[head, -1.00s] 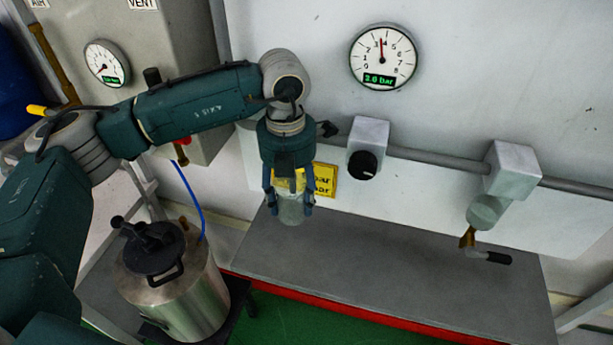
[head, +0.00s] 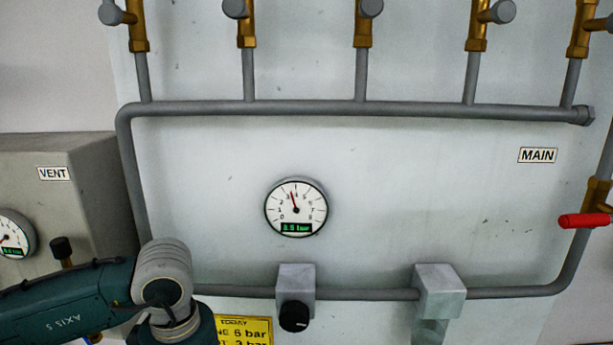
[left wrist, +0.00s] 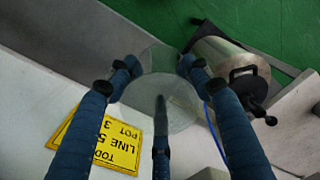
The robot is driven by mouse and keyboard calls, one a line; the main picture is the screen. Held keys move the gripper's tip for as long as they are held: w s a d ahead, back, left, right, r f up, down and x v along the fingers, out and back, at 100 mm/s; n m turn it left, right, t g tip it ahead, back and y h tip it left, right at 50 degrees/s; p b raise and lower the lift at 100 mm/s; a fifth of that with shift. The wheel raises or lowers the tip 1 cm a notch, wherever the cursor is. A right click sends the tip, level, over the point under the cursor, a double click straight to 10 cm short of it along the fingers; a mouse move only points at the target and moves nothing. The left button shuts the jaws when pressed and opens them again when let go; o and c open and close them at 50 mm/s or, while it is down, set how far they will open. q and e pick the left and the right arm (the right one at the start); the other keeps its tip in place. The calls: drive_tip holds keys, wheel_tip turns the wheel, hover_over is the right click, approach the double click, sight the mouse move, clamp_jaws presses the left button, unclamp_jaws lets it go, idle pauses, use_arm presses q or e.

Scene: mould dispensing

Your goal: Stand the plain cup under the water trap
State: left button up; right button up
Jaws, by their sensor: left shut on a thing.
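My left gripper (left wrist: 158,78) shows in the left wrist view, its blue fingers shut around a clear, plain cup (left wrist: 170,112). In the head view only my left arm shows at the lower left; the gripper and cup are below the picture. The water trap (head: 430,332) hangs under a grey block (head: 438,290) on the lower pipe, right of the arm. Its lower part is cut off by the bottom edge. My right gripper is in neither view.
A round gauge (head: 296,207) and a black knob (head: 294,316) are on the wall panel. A yellow notice (head: 243,329) is beside my arm. A red-handled valve (head: 585,220) is at the right. The left wrist view shows a steel pot (left wrist: 222,62) on the green floor side.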

use_arm(q)
drive_tip(key=s+m, duration=0.1)
drive_tip(key=m, duration=0.3)
drive_tip(key=s+a+m, duration=0.1)
drive_tip(key=s+m, duration=0.1)
drive_tip(key=m, duration=0.2)
drive_tip(key=s+m, duration=0.2)
drive_tip(key=m, duration=0.2)
drive_tip(key=shift+s+a+f, duration=0.2)
drive_tip(key=shift+a+f, duration=0.05)
drive_tip(key=shift+a, duration=0.05)
